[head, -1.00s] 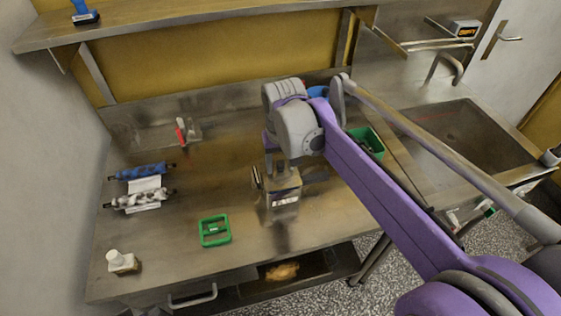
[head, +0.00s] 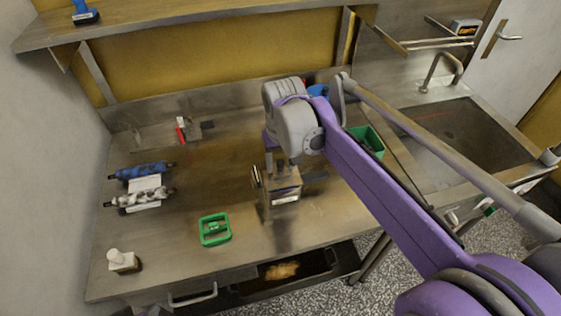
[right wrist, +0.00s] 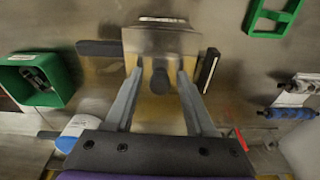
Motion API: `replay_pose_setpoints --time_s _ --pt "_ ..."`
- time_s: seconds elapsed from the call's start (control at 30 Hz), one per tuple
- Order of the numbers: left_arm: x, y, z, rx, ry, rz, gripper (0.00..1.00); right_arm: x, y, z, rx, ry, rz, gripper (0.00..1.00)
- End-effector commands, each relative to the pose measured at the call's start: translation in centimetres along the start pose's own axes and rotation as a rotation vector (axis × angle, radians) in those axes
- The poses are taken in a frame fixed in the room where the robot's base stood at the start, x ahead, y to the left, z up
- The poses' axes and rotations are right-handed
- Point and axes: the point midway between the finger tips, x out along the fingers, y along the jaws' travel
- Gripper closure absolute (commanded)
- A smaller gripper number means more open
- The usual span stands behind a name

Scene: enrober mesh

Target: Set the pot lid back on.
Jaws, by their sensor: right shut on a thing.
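The pot (head: 284,192) is a boxy metal vessel with a pale label on its front, standing on the steel counter. It also shows in the right wrist view (right wrist: 160,40). My right gripper (head: 275,168) points down over it. In the right wrist view its two fingers (right wrist: 160,72) flank the dark knob of the pot lid (right wrist: 160,82), and the gripper is shut on the lid. The lid is over the pot. I cannot tell whether it touches the rim, as my gripper partly hides it. My left gripper is not in view.
A green tray (head: 215,230) lies in front left of the pot, a green bin (head: 367,141) behind right. Blue and mottled rollers (head: 143,171) and a white-topped bottle (head: 121,260) are at the left. The sink (head: 450,140) is at the right.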

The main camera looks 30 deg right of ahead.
Motion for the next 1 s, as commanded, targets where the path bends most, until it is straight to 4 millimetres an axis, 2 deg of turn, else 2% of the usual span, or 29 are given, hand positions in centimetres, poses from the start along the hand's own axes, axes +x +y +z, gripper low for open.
replay_pose_setpoints --time_s 0.97,1.0 --pt "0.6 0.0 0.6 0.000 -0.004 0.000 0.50 1.2 0.0 0.1 0.000 0.000 0.000 1.00" --pt "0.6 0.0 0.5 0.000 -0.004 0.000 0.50 1.2 0.0 0.1 0.000 0.000 0.000 0.40"
